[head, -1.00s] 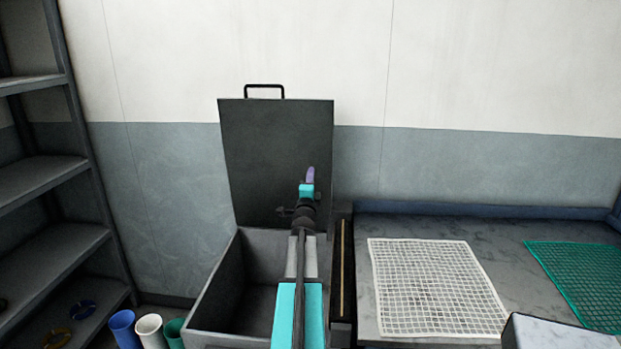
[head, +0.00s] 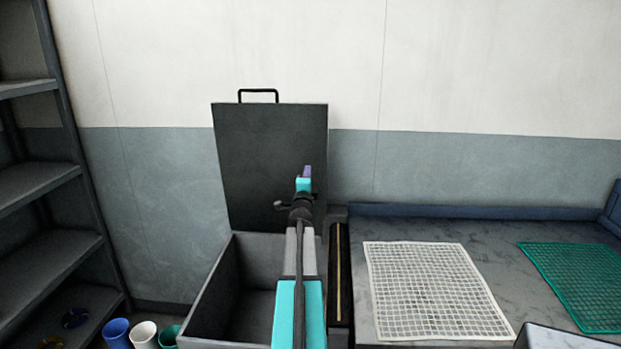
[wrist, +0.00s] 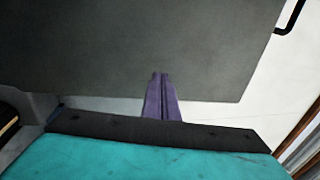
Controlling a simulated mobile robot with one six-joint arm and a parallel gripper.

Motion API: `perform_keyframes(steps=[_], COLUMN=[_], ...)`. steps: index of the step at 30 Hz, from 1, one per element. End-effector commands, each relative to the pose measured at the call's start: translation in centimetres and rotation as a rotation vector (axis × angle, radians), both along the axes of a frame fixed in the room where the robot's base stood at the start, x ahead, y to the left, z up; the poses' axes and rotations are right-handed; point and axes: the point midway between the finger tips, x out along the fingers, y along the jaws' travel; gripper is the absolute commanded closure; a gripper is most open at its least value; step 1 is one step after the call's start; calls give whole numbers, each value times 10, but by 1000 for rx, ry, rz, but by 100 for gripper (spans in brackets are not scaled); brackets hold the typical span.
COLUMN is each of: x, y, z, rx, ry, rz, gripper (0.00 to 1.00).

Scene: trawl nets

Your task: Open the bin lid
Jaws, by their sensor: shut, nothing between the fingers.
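The grey bin (head: 204,308) stands open in the middle of the head view. Its dark lid (head: 265,150) is raised upright at the back of the bin, near the wall, with a black handle (head: 258,92) on its top edge. My gripper (head: 307,172) is in front of the right part of the lid, above the bin. In the wrist view the purple fingers (wrist: 160,78) are together and empty, pointing at the lid surface (wrist: 130,45). I cannot tell whether they touch it. The handle also shows at the top right there (wrist: 287,18). My arm hides part of the bin's inside.
A bench (head: 510,310) to the right carries a white net (head: 430,290) and a green net (head: 580,285). A dark shelf unit (head: 50,185) stands at the left. Blue (head: 117,333), white (head: 144,334) and green (head: 169,335) cups stand left of the bin.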

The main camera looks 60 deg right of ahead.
Motion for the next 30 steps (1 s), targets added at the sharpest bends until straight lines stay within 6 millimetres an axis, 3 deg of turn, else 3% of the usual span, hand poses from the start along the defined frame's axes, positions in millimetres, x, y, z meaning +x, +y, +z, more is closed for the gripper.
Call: perform_keyframes(steps=[12,30], x=[21,21], y=[-11,-1], z=[6,6], rx=[2,2], ry=[-1,1], rz=[16,18], gripper=[100,100])
